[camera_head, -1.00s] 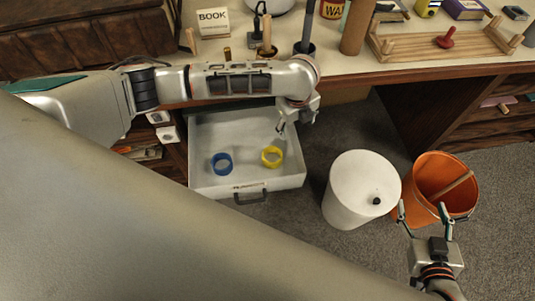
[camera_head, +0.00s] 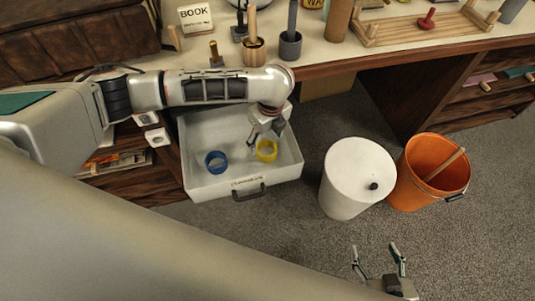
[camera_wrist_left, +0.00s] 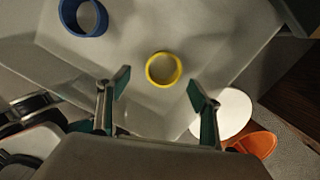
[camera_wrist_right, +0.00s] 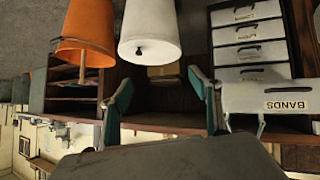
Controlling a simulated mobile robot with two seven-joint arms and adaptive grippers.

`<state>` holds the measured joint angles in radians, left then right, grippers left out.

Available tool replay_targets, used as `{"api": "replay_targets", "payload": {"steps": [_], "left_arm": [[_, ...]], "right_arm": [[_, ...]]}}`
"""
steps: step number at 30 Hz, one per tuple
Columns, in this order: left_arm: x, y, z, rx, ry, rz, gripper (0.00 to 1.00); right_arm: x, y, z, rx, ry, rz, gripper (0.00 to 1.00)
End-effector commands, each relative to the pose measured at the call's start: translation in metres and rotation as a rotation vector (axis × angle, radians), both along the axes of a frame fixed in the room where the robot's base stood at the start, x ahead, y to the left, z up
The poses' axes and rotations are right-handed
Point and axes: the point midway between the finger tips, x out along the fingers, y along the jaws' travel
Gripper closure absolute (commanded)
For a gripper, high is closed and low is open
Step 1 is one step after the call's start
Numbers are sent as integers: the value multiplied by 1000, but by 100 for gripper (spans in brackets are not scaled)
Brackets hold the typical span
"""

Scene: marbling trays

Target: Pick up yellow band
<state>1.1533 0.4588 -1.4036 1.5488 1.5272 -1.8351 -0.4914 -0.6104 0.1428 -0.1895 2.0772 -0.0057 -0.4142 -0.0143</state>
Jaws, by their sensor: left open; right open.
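The yellow band (camera_head: 266,157) is a ring resting on the floor of an open pale drawer (camera_head: 245,187), on its right side. It also shows in the left wrist view (camera_wrist_left: 164,83), ahead of and between the fingertips. My left gripper (camera_head: 266,138) is open and empty, above the drawer close to the yellow band; in the head view it partly covers the band's far side. A blue band (camera_head: 216,168) lies to the left in the same drawer. My right gripper (camera_head: 374,250) is open and empty, low at the front right, far from the drawer.
A white cylindrical bin (camera_head: 345,185) and an orange bucket (camera_head: 408,190) with a stick stand on the carpet right of the drawer. The desk (camera_head: 360,57) above holds a book sign, tool holders and a wooden rack. Drawer walls surround the bands.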

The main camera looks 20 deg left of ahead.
Motion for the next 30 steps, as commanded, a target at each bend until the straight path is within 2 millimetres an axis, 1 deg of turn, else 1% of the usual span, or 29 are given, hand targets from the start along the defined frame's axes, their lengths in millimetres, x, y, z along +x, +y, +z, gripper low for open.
{"api": "replay_targets", "payload": {"steps": [1, 3, 8, 13, 16, 19, 25, 26, 27, 30], "left_arm": [[-2, 1, -12, 0, 8, 1, 36], [-1, 1, -19, 1, 8, 0, 36], [1, 0, -29, 0, 7, -1, 36], [2, -3, -56, 0, 12, -1, 36], [4, -1, -70, 1, 12, 0, 36], [6, 0, -74, 0, 6, 0, 36], [8, 0, -69, 0, -1, -1, 36], [8, 0, -69, 0, -1, -1, 41], [8, 0, -69, 0, -1, -1, 51], [8, 0, -70, 0, 0, -1, 74]], "right_arm": [[-1, 1, -4, 1, 4, 2, 37], [0, 1, -4, 2, 1, 3, 37], [1, 3, -5, 4, -3, 6, 37], [2, 6, -10, 10, -5, 14, 37], [4, 9, -9, 14, -9, 18, 37], [5, 10, -7, 17, -14, 21, 37], [8, 11, -1, 18, -25, 22, 37], [8, 11, -1, 18, -25, 22, 37], [8, 11, -1, 18, -25, 22, 37], [8, 11, -1, 18, -24, 22, 37]]}}
